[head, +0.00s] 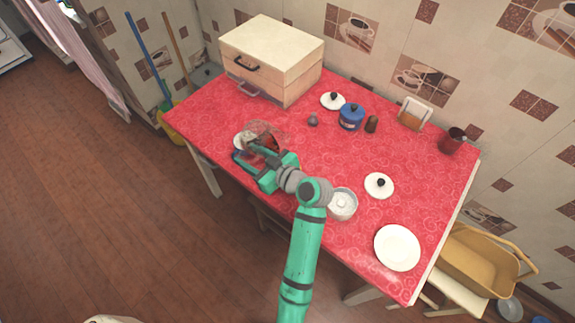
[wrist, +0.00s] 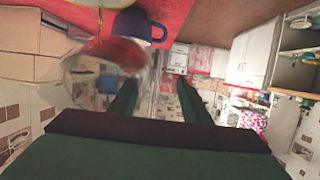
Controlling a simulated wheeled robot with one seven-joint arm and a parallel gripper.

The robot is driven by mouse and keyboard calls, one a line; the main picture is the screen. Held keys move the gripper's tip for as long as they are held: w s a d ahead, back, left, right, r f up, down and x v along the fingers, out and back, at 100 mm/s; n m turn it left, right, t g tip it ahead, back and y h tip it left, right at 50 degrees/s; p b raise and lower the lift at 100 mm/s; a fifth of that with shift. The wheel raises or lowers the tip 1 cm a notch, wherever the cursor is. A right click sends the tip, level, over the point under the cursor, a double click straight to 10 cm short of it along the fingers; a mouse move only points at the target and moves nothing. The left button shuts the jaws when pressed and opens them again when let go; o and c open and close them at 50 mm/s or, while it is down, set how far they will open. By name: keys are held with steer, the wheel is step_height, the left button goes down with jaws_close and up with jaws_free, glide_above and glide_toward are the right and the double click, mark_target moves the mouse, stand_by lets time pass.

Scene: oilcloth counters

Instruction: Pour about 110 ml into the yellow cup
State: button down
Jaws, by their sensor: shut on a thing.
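A clear glass vessel (head: 262,130) with reddish-brown contents is at my gripper (head: 256,158), over the left part of the red table. My gripper is shut on it. In the wrist view the glass (wrist: 90,72) shows beside the dark green fingers, with red contents at its upper part. A blue cup (wrist: 130,24) with a handle stands close by the glass in the wrist view. In the head view my gripper largely hides that spot.
A wooden box (head: 268,55) stands at the table's back left. A blue pot (head: 351,117), white lids (head: 379,188), a dark red mug (head: 453,141), an open pot (head: 342,204) and a white plate (head: 398,250) are to the right. The table's middle is mostly clear.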

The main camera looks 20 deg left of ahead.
steer(key=shift+s+d, duration=0.1)
steer(key=shift+d, duration=0.1)
steer(key=shift+d+f+y+b, duration=0.1)
steer(key=shift+d+y+b, duration=0.2)
steer(key=shift+b, duration=0.1)
steer(key=shift+d+f+t+y+b, duration=0.15)
steer(key=shift+d+t+y+b, duration=0.15)
steer(key=shift+d+y+b, duration=0.15)
steer(key=shift+a, duration=0.25)
stand_by(0.4)
steer(key=shift+d+y+b, duration=0.1)
steer(key=shift+y+b, duration=0.35)
